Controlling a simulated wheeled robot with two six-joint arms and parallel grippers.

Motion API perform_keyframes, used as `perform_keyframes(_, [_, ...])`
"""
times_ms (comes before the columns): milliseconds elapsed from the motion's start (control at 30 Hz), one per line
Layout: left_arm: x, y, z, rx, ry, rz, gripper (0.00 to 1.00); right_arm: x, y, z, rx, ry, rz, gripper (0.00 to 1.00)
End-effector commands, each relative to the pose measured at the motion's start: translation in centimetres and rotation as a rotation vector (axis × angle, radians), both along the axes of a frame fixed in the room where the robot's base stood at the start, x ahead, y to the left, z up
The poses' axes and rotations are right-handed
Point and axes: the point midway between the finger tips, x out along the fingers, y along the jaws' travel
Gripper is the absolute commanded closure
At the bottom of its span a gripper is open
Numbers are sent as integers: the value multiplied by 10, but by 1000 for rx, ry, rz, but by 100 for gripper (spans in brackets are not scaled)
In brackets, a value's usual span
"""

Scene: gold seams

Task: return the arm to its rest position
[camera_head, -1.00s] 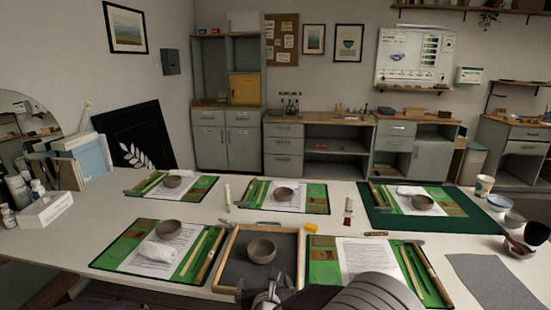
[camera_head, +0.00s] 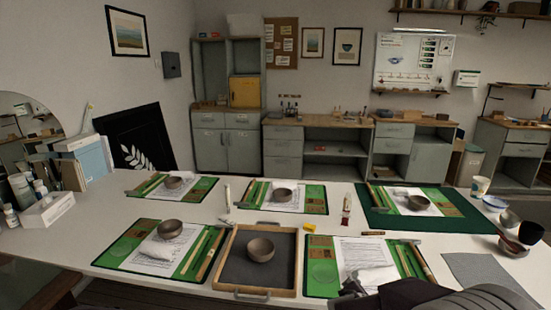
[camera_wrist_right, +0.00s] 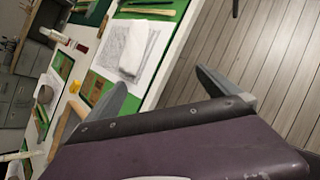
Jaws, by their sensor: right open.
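My right arm comes in at the bottom right of the head view, with my right gripper (camera_head: 350,286) by the front edge of the front right green mat (camera_head: 322,252). In the right wrist view my right gripper (camera_wrist_right: 161,77) has its two fingers wide apart with nothing between them. It is over the table's edge and the floor, apart from the white cloth (camera_wrist_right: 138,50). My left gripper does not show.
A wooden tray (camera_head: 296,262) holding a bowl (camera_head: 260,250) stands front centre. The front right mat bears a paper and the cloth (camera_head: 374,279). Other mats carry bowls and tools. Dark bowls (camera_head: 531,233) stand at the right. Floor (camera_wrist_right: 240,70) beyond the table edge is clear.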

Motion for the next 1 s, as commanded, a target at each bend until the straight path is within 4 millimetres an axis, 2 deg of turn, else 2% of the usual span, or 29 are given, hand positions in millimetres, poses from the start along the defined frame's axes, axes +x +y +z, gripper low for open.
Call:
perform_keyframes(33, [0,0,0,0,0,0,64,-31,-22,-11,122,2,-203,0])
perform_keyframes(67, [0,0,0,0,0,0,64,-50,-29,-19,206,1,-333,0])
perform_keyframes(100, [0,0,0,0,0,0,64,-74,-33,-30,313,-5,-499,0])
perform_keyframes(200, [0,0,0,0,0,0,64,-120,-24,-50,550,-31,-863,0])
perform_keyframes(300, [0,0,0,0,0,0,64,-147,-2,-64,736,-61,-1155,0])
perform_keyframes(400, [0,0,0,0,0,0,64,-162,24,-73,885,-85,-1398,0])
perform_keyframes(567, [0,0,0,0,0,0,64,-170,62,-81,1079,-137,-1769,0])
perform_keyframes(600, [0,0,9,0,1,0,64,-166,65,-71,1114,-174,-1841,0])
perform_keyframes(633, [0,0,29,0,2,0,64,-167,65,-50,1109,-171,-1832,0])
perform_keyframes(1000, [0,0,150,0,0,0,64,-167,64,70,1104,-165,-1822,0])
